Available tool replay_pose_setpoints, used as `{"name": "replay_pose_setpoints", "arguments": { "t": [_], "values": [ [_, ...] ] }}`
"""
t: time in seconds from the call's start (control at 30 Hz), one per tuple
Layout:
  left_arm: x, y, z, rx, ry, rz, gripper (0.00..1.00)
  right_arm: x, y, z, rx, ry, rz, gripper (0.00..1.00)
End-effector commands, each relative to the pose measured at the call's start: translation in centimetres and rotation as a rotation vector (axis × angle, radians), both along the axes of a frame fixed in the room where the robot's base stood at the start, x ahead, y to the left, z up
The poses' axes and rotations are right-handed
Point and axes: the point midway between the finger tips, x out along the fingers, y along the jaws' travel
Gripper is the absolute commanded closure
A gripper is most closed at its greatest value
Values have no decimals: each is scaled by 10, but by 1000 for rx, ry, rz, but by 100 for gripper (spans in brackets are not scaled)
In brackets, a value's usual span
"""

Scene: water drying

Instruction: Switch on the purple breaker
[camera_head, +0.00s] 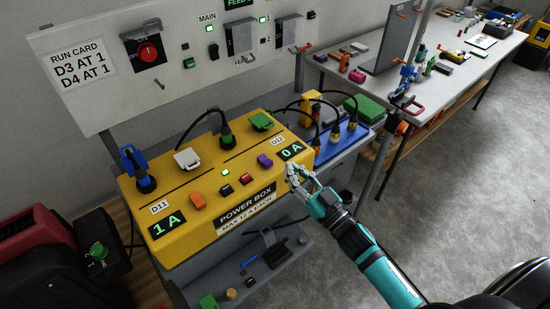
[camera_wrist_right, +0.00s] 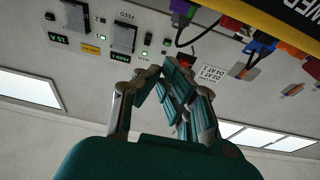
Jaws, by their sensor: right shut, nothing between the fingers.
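The purple breaker (camera_head: 265,161) sits on the sloped front of the yellow power box (camera_head: 188,240), at the right end of a row of coloured breakers. It is just left of the display reading 0 A (camera_head: 292,151). My right gripper (camera_head: 291,172) is shut and empty, close to the box's right front edge. Its fingertips are right of the purple breaker and a little below it in the head view, apart from it. The shut fingers (camera_wrist_right: 165,75) also show in the right wrist view. My left gripper is not in view.
Orange (camera_head: 197,201) and red (camera_head: 246,179) breakers share the row. A display reading 1 A (camera_head: 167,224) is at the left. A white panel (camera_head: 95,105) rises behind. A workbench (camera_head: 465,62) is at right.

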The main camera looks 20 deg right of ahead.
Motion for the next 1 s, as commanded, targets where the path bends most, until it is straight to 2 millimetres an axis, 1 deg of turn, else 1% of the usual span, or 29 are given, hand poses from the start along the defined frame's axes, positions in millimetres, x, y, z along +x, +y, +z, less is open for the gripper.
{"name": "replay_pose_setpoints", "arguments": {
  "t": [0.03,0.4,0.43,0.47,0.6,0.73,1.0],
  "values": [
    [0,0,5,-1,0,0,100,9,3,7,2,-5,0,100],
    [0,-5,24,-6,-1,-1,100,81,29,23,2,-2,0,100],
    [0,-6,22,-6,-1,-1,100,77,28,10,3,6,-2,100],
    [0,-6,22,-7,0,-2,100,76,27,4,2,7,-2,100],
    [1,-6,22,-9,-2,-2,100,74,27,-12,2,3,-2,100],
    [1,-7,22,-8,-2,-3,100,72,26,-20,2,1,-1,100],
    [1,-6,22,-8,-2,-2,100,72,26,-21,0,-1,0,100]
  ]
}}
